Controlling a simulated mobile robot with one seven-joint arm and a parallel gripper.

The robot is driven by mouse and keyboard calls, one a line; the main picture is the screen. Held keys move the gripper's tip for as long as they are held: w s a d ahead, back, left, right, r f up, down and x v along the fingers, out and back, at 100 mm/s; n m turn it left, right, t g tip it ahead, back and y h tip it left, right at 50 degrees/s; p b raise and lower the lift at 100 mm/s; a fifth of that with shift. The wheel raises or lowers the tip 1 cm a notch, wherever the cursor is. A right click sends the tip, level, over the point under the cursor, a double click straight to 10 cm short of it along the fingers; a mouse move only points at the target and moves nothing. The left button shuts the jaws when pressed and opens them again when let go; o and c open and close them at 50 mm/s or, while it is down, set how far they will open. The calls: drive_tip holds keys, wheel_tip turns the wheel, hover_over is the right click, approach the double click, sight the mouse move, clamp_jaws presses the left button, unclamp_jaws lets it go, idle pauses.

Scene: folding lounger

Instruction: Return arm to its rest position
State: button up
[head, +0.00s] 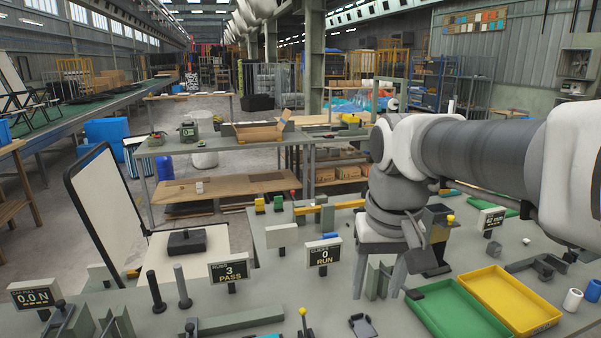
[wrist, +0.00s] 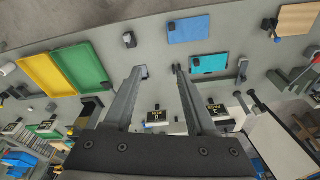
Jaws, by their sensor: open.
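My arm reaches in from the right in the head view and bends down over the workbench. My gripper (head: 384,272) points down above the bench, left of the green tray (head: 432,312). In the wrist view my gripper (wrist: 158,70) shows two long fingers spread apart with only the bench surface between their tips. It is open and holds nothing. The folding lounger (head: 110,205) stands at the left in the head view, its white back panel raised in a dark frame. A dark block (head: 187,241) lies on its flat white part.
A yellow tray (head: 500,300) lies beside the green tray. Display signs (head: 230,270) and (head: 323,256) stand on the bench, with dark posts (head: 156,292) and metal brackets nearby. The wrist view also shows blue (wrist: 189,29) and teal (wrist: 208,64) plates.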

drive_tip(key=s+d+f+t, duration=0.2)
drive_tip(key=s+f+t, duration=0.1)
drive_tip(key=s, duration=0.7)
drive_tip(key=shift+s+d+f+t, duration=0.3)
drive_tip(key=shift+s+d+f, duration=0.1)
drive_tip(key=shift+f, duration=0.05)
